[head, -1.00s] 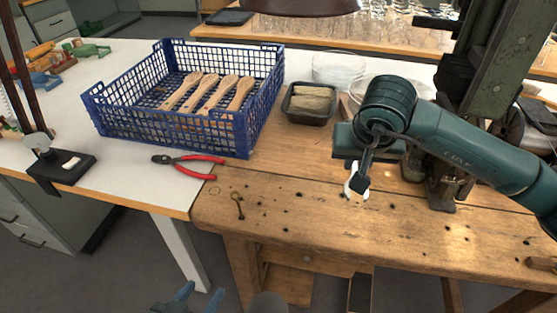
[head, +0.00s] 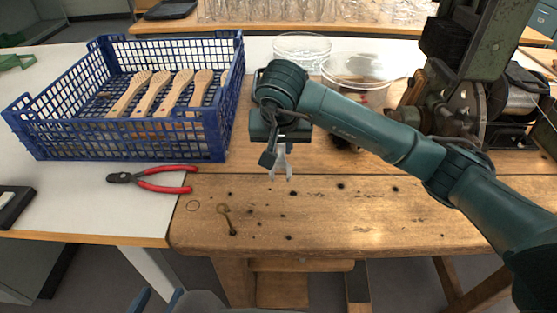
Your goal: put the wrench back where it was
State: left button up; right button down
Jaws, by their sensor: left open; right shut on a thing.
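A pale metal wrench (head: 282,168) hangs from my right gripper (head: 275,152), its forked end pointing down. The gripper is shut on it, and the arm covers its upper part. The wrench is over the wooden bench (head: 330,215), close to its top; I cannot tell whether it touches. My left gripper (head: 158,301) shows only at the bottom edge, its blue fingers apart and empty, in front of the bench.
A blue crate (head: 130,142) holding several wooden brush handles (head: 165,92) stands on the white table. Red-handled pliers (head: 160,180) lie before it. Glass bowls (head: 355,70) stand behind my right arm. A green machine (head: 470,40) stands at right. The front bench top is mostly clear.

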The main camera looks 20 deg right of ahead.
aim_at(280, 173)
pick_arm(q)
jog(key=shift+a, duration=0.1)
pick_arm(e)
jog(key=shift+f, duration=2.35)
jog(key=shift+f+b, duration=0.15)
jog(key=shift+b, duration=0.15)
jog(key=c, duration=1.3)
grip_release()
pick_arm(q)
jog(key=shift+r, duration=0.15)
jog(key=shift+r, duration=0.1)
pick_arm(e)
jog(key=shift+a+r, duration=0.1)
jog(key=shift+r, duration=0.2)
pick_arm(q)
jog(key=shift+w+d+f+p, duration=0.1)
jog(key=shift+d+f+p, duration=0.1)
jog(key=shift+f+p, duration=0.3)
pick_arm(e)
jog(key=v, duration=1.1)
jog(key=shift+s+r, duration=0.2)
jog(key=shift+r, duration=0.1)
